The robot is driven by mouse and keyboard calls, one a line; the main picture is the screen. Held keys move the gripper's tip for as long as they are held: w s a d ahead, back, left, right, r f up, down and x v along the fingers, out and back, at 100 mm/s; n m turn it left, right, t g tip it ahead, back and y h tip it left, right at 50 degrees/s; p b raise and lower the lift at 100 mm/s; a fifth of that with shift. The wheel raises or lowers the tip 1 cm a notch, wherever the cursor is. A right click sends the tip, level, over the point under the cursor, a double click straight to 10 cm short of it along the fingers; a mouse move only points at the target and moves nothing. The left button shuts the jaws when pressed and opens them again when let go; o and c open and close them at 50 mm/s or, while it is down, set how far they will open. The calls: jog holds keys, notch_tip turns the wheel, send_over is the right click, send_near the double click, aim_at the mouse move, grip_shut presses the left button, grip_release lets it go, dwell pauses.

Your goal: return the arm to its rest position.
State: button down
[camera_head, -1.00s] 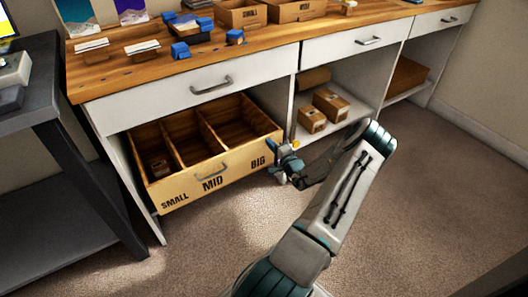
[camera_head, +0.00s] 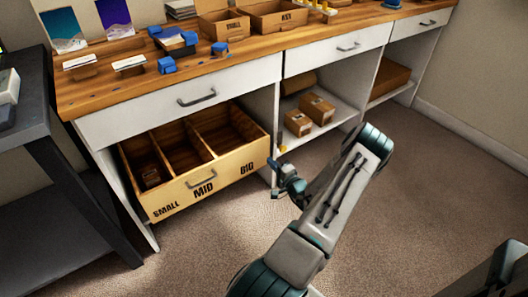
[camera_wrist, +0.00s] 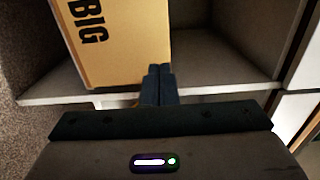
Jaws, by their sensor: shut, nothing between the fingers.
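My gripper (camera_head: 273,164) is at the right end of the open wooden drawer (camera_head: 224,180), just off its BIG corner, in the head view. Its fingers are together with nothing between them. In the wrist view my gripper (camera_wrist: 158,72) shows as two dark fingers side by side, in front of the drawer's BIG end (camera_wrist: 125,45). I cannot tell whether the fingertips touch the drawer. My arm reaches up from the bottom of the head view, bent at the elbow above the carpet.
The workbench (camera_head: 110,88) above carries cartons and blue pieces. Two small boxes (camera_head: 309,113) stand on a shelf. A dark table (camera_head: 25,135) stands left. Carpet (camera_head: 410,190) is clear at right.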

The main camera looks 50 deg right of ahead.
jog(key=s, duration=0.2)
jog(key=s+a+p, duration=0.1)
jog(key=s, duration=0.1)
jog(key=shift+s, duration=0.4)
jog(key=w+a+r+n+g+y+p, duration=0.3)
jog(key=a+r+n+y+p, duration=0.15)
jog(key=a+r, duration=0.5)
jog(key=w+a+r+n+g+y+p, duration=0.2)
jog(key=a+r+n+g+y+p, duration=0.25)
jog(key=a+r, duration=0.5)
jog(key=w+a+r+n+g+y+p, duration=0.3)
jog(key=a+r+n+y+p, duration=0.15)
jog(key=a+r, duration=0.5)
jog(key=s+a+r+n+g+h+p, duration=0.1)
jog(key=s+a+r+n+h+p, duration=0.1)
jog(key=r, duration=0.9)
jog(key=s+a+r+n+g+h+p, duration=0.2)
jog(key=s+a+r+h+p, duration=0.2)
jog(key=r, duration=0.8)
jog(key=s+a+r+n+g+h+p, duration=0.1)
jog(key=s+a+r+n+h+p, duration=0.1)
jog(key=s+a+r+h+p, duration=0.2)
jog(key=s+a+r+p, duration=0.3)
jog(key=s+r+p, duration=0.3)
jog(key=r+p, duration=0.1)
jog(key=shift+r+n, duration=0.3)
jog(key=shift+n, duration=0.05)
